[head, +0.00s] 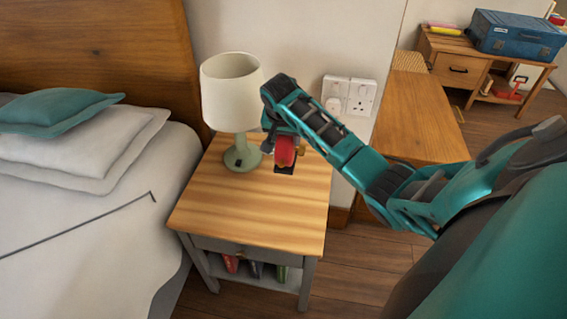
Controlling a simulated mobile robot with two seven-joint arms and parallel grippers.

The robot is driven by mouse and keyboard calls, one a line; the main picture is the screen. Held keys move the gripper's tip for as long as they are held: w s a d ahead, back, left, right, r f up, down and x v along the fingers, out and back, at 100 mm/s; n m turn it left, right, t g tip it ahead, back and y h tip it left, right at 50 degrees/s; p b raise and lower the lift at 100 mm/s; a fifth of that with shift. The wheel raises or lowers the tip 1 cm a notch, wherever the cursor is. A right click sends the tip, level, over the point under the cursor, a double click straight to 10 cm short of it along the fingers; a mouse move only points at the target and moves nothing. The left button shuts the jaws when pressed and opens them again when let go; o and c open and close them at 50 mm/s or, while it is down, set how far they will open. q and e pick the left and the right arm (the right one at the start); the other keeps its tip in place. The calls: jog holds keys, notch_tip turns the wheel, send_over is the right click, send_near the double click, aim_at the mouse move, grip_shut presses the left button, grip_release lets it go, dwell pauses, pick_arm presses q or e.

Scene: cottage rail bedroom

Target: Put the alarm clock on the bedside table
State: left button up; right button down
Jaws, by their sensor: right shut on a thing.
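The bedside table (245,205) has a light wooden top and a grey frame. My right gripper (282,148) is over the back right part of its top, beside the lamp. It is shut on a small red thing, which looks like the alarm clock (287,150). The gripper and wrist partly hide the clock, so its face does not show. A dark patch lies just below it, and I cannot tell whether the clock touches the table top. My left gripper is not in view.
A lamp (233,95) with a white shade and green base stands on the table, close left of my gripper. The front of the top is clear. The bed (85,245) is at left. Sockets (348,95) are on the wall. A desk with a blue case (515,36) is at far right.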

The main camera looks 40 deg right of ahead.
aim_at(285, 163)
notch_tip(285, 163, down, 5)
jog(key=shift+f+b, duration=0.1)
jog(key=shift+b, duration=0.35)
jog(key=shift+f, duration=0.35)
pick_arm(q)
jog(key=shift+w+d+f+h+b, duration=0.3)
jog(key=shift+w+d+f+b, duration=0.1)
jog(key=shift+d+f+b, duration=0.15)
pick_arm(e)
jog(key=shift+f, duration=2)
jog(key=shift+f, duration=0.1)
jog(key=shift+c, duration=2.1)
grip_release()
jog(key=shift+f, duration=0.1)
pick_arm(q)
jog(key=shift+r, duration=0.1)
